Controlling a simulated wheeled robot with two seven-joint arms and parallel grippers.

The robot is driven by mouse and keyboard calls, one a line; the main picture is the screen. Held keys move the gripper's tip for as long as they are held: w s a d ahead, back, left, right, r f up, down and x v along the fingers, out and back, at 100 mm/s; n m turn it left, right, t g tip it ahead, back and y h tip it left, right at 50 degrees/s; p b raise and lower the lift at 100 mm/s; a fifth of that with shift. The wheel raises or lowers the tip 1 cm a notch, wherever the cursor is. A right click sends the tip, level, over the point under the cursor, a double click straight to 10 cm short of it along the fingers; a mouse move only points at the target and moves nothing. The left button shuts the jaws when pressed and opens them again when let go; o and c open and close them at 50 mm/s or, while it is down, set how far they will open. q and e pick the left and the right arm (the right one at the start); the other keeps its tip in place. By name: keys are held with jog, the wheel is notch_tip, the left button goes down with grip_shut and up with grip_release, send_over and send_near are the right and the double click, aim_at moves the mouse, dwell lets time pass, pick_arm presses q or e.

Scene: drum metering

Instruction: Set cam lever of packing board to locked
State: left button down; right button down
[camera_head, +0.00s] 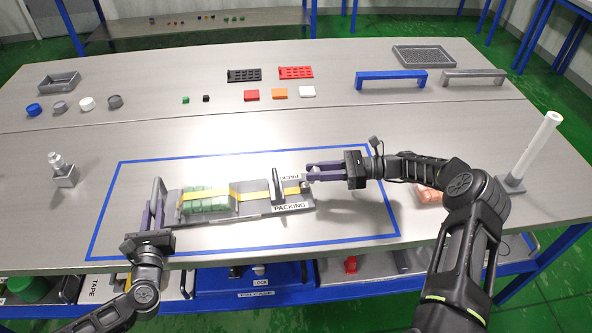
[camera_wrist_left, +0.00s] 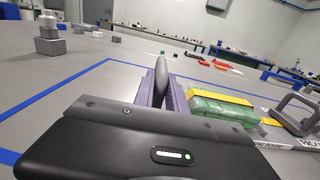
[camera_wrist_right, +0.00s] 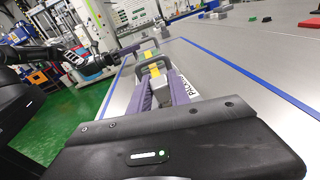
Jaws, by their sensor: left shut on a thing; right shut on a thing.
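The packing board (camera_head: 257,208) lies inside the blue outline, with a green bundle (camera_head: 205,203) under a yellow strap (camera_head: 250,187). A grey upright frame (camera_head: 278,187) stands near its right end; it also shows in the right wrist view (camera_wrist_right: 143,71). My left gripper (camera_head: 157,204) is at the board's left end, shut on a dark lever-like piece (camera_wrist_left: 161,80) that its fingers partly hide. I cannot tell for sure whether this is the cam lever. My right gripper (camera_head: 307,176) is at the right end, shut on a small grey piece (camera_wrist_right: 159,81) by the strap's end.
A grey stand (camera_head: 64,172) is left of the outline, and a white post (camera_head: 535,145) stands at the right. A pinkish object (camera_head: 428,194) lies behind my right arm. Blue (camera_head: 391,77) and grey (camera_head: 474,76) arches, trays and small blocks sit farther back. The outline's front right is clear.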

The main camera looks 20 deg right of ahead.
aim_at(320, 170)
pick_arm(q)
jog(key=shift+d+r, duration=0.1)
jog(key=shift+d, duration=0.1)
pick_arm(e)
jog(key=shift+s+a+f+y, duration=0.15)
jog(key=shift+f+y, duration=0.25)
jog(key=shift+y, duration=0.1)
jog(key=shift+d, duration=0.45)
jog(key=c, duration=1.4)
grip_release()
jog(key=shift+o, duration=1)
jog(key=shift+d+r, duration=0.1)
pick_arm(q)
jog(key=shift+a, duration=0.1)
pick_arm(e)
jog(key=shift+r, duration=0.1)
pick_arm(q)
jog(key=shift+a, duration=0.1)
pick_arm(e)
notch_tip(320, 170, up, 10)
jog(key=shift+f, duration=0.1)
